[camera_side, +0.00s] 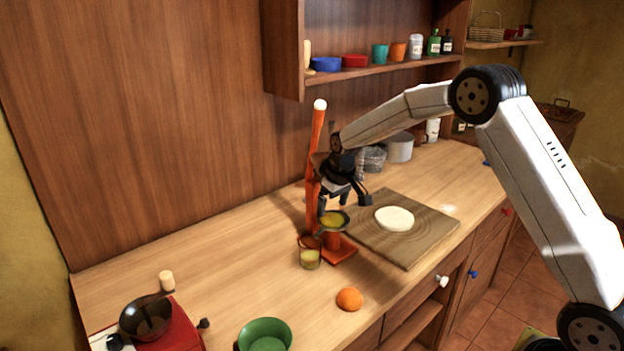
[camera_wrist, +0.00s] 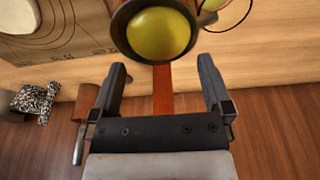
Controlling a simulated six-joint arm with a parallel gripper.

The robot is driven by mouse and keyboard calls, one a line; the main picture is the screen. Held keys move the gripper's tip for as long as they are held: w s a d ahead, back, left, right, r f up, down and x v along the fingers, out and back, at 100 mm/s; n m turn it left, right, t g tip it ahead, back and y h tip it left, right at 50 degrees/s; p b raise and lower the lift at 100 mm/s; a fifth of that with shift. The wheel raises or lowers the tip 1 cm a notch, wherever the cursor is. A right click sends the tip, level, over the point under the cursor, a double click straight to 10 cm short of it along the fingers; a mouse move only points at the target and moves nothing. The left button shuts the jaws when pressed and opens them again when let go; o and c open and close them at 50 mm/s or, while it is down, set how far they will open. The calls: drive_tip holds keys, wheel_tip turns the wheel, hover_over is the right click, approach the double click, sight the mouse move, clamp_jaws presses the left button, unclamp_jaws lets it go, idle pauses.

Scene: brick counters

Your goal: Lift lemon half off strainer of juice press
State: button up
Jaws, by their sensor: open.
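The orange juice press (camera_side: 313,165) stands on the counter, with a tall post and a round strainer (camera_side: 345,218). A yellow lemon half (camera_side: 332,219) sits in the strainer; in the wrist view the lemon half (camera_wrist: 158,34) lies rounded side up inside the dark strainer rim (camera_wrist: 124,52). My gripper (camera_side: 345,203) is just above the strainer in the side view. In the wrist view my gripper (camera_wrist: 160,72) is open and empty, with its fingers spread to either side and the lemon half beyond their tips. A glass with yellowish liquid (camera_side: 310,258) stands beside the press base.
A wooden board (camera_side: 428,238) with a round of pale dough (camera_side: 394,218) lies right of the press. The counter left of the press is mostly clear.

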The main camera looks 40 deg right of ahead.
drive_tip(key=shift+f, duration=1.1)
idle(1.3)
drive_tip(key=shift+r, duration=0.1)
idle(0.6)
drive_tip(key=c, duration=0.7)
drive_tip(key=shift+r, duration=0.1)
drive_tip(key=shift+s+r, duration=0.1)
drive_tip(key=shift+r, duration=0.05)
drive_tip(key=shift+s+r, duration=0.4)
drive_tip(key=shift+r, duration=0.2)
drive_tip(key=shift+s+r, duration=0.2)
drive_tip(key=shift+r, duration=0.1)
drive_tip(key=shift+s+r, duration=0.2)
drive_tip(key=shift+r, duration=0.05)
drive_tip(key=shift+r, duration=0.1)
